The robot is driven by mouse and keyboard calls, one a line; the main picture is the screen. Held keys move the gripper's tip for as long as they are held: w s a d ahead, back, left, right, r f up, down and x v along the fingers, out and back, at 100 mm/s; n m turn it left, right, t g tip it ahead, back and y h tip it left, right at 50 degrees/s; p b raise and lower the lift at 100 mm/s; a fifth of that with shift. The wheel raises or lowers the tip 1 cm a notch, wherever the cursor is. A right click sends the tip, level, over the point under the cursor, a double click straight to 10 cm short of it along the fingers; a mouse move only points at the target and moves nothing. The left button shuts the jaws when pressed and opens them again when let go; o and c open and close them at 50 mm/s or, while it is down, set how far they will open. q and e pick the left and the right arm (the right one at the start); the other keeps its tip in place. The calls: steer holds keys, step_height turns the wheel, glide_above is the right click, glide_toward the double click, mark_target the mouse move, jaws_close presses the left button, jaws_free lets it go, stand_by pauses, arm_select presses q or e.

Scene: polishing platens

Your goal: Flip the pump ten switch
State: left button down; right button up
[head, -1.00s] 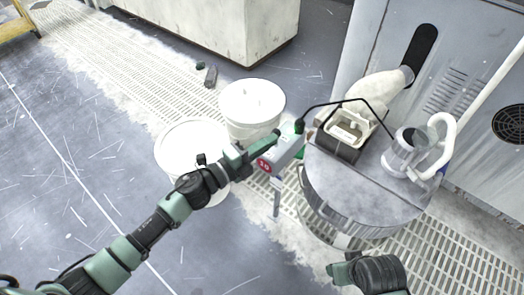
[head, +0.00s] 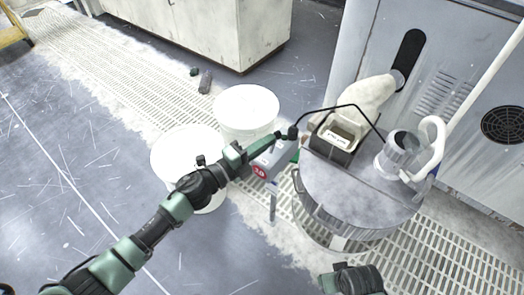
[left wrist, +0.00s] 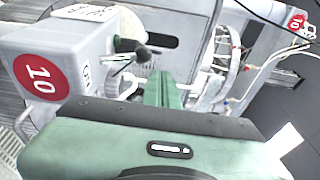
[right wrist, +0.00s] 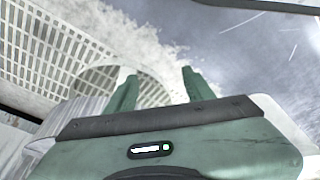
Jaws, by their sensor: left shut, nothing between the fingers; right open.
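The pump ten switch box (head: 277,154) is a small grey box on a post with a red round "10" label. In the left wrist view, the grey box (left wrist: 85,45) with its label is close at left. A dark round knob and a pale lever-like part show beside it; I cannot tell the switch's position. My left gripper (head: 268,143) is shut and empty, right beside the box in the head view. Its shut fingers (left wrist: 165,90) point past the box's side; contact is unclear. My right gripper (head: 343,267) is open and empty, low near the drum, and its apart fingers show in the right wrist view (right wrist: 160,86).
Two white buckets (head: 246,106) stand left of the box. A round grey drum (head: 350,195) with a tray and a pump on its lid stands right of it. A black cable runs from the box over the drum. A grey cabinet (head: 445,75) is behind. The floor at left is open.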

arm_select(q)
steer(key=v, duration=0.6)
steer(key=shift+a, duration=0.2)
arm_select(e)
steer(key=shift+s+f, duration=0.2)
steer(key=shift+f, duration=0.35)
arm_select(q)
steer(key=shift+s, duration=0.15)
arm_select(e)
steer(key=shift+w+r, duration=0.1)
steer(key=shift+w, duration=0.1)
